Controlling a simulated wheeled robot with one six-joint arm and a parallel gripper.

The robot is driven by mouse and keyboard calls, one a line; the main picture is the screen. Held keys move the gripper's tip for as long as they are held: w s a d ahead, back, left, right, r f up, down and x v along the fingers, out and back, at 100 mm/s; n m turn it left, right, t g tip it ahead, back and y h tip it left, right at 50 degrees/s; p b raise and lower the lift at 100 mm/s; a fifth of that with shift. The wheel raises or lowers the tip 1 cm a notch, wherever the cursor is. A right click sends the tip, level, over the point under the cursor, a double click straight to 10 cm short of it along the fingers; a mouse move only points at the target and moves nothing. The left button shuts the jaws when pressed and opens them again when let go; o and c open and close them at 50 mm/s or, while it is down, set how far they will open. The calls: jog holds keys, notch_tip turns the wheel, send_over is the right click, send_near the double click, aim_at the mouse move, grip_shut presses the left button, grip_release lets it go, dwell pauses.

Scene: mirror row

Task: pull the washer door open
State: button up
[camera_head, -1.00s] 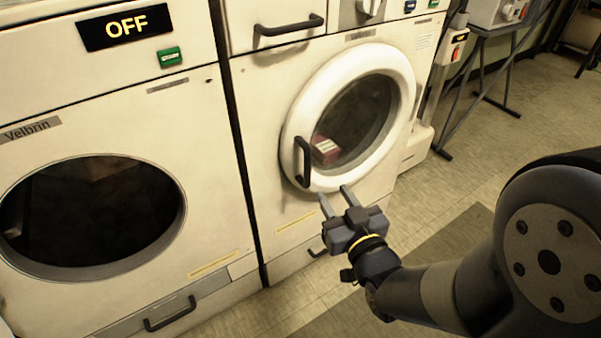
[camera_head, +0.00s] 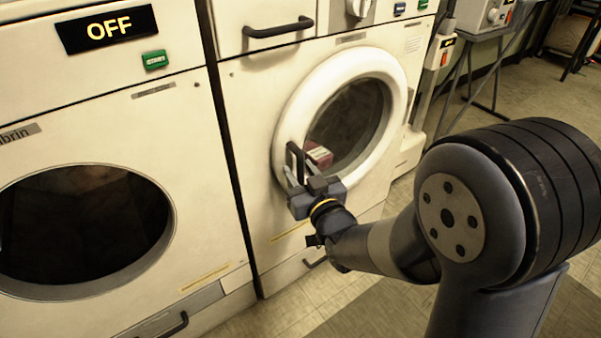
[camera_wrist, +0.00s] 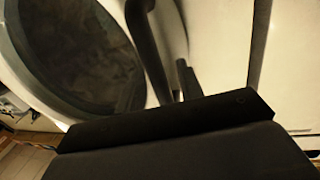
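The washer door (camera_head: 392,78) is a white ring around dark glass on the right-hand machine, and it looks closed. Its black bar handle (camera_head: 296,158) stands upright at the ring's lower left; it also shows in the wrist view (camera_wrist: 146,48). My gripper (camera_head: 298,176) is at the handle's lower part with its fingers apart. The handle appears to lie between the fingers, but I cannot tell whether they touch it. In the wrist view one finger shows just right of the handle; the other is not clearly visible. A red and white item (camera_head: 318,154) shows through the glass.
A second machine with a dark round window (camera_head: 85,225) and an OFF sign (camera_head: 108,29) stands at left. A drawer handle (camera_head: 278,27) is above the door. A grey metal stand (camera_head: 470,75) is at the right. Floor in front is open apart from my arm.

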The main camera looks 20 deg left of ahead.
jog(key=shift+w, duration=0.1)
jog(key=shift+c, duration=0.5)
grip_shut()
